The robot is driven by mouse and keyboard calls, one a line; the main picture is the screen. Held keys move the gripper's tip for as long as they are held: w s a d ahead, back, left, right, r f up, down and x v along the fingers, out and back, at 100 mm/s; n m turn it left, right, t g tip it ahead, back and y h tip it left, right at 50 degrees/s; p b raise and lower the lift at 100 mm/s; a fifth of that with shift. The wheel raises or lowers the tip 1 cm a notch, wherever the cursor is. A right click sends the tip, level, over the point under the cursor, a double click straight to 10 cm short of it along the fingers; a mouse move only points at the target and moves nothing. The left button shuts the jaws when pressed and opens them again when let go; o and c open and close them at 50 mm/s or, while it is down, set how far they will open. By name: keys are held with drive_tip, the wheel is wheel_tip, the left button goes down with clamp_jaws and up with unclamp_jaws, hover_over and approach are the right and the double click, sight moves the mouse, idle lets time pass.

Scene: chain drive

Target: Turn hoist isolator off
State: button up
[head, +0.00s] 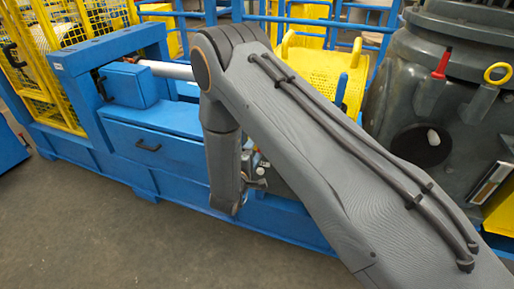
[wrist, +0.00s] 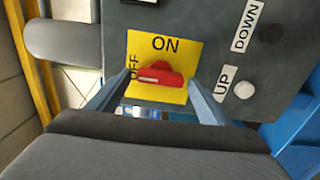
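The hoist isolator is a red rotary handle (wrist: 160,75) on a yellow plate (wrist: 185,50) in the wrist view. The plate reads ON at the top and OFF, turned sideways, at the left. The handle lies roughly crosswise, and its white mark is on its left part, towards OFF. My gripper (wrist: 160,82) is open, with one finger on each side of the handle. The fingertips look close to the plate; I cannot tell whether they touch anything. In the head view my arm hides the isolator and the gripper.
On the same grey panel, a white button marked UP (wrist: 244,90) and a dark button marked DOWN (wrist: 271,32) sit right of the plate. In the head view, a blue machine frame (head: 165,145), yellow mesh guard (head: 85,25) and dark grey housing (head: 440,110) surround my arm. Floor is clear at front left.

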drive_tip(key=shift+d, duration=0.15)
drive_tip(key=b+v, duration=0.1)
drive_tip(key=v, duration=0.6)
drive_tip(key=shift+s+a, duration=0.2)
drive_tip(key=shift+s, duration=0.1)
